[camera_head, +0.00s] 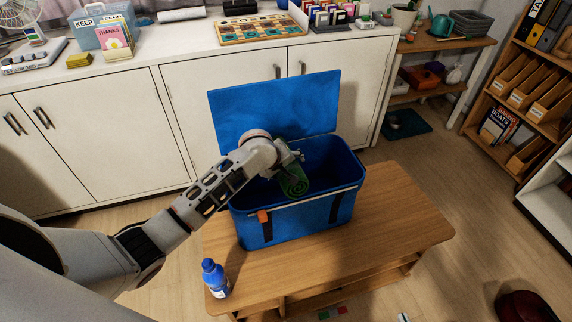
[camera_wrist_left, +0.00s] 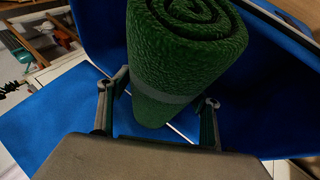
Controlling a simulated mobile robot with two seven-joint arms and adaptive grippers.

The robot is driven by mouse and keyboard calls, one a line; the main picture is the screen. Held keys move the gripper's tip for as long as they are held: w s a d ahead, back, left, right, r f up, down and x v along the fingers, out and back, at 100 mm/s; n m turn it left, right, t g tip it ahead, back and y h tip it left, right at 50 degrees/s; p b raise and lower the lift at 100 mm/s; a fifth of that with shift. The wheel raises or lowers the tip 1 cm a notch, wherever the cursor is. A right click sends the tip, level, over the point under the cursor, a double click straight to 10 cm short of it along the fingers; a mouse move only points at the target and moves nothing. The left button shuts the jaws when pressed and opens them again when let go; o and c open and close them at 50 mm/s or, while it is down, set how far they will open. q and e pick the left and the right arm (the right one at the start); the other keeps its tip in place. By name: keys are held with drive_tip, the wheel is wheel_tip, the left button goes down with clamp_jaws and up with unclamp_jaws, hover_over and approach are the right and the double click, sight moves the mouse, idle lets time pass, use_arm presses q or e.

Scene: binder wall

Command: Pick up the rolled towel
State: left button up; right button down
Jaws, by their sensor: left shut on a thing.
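My left gripper (camera_head: 291,161) reaches in from the left over the box. In the left wrist view, its two fingers (camera_wrist_left: 160,103) sit on either side of the towel (camera_wrist_left: 180,62), shut on it near a grey band around the roll. My right gripper does not show in either view.
The box stands on a low wooden table (camera_head: 405,225), its blue lid (camera_head: 275,105) raised behind. A blue-capped bottle (camera_head: 215,280) stands at the table's front left. White cabinets (camera_head: 100,135) line the back. The table's right side is clear.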

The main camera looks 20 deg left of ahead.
use_arm(q)
drive_tip(key=shift+r, duration=0.15)
drive_tip(key=shift+r, duration=0.6)
wheel_tip(320, 180, up, 19)
drive_tip(key=shift+f, duration=0.15)
idle(0.4)
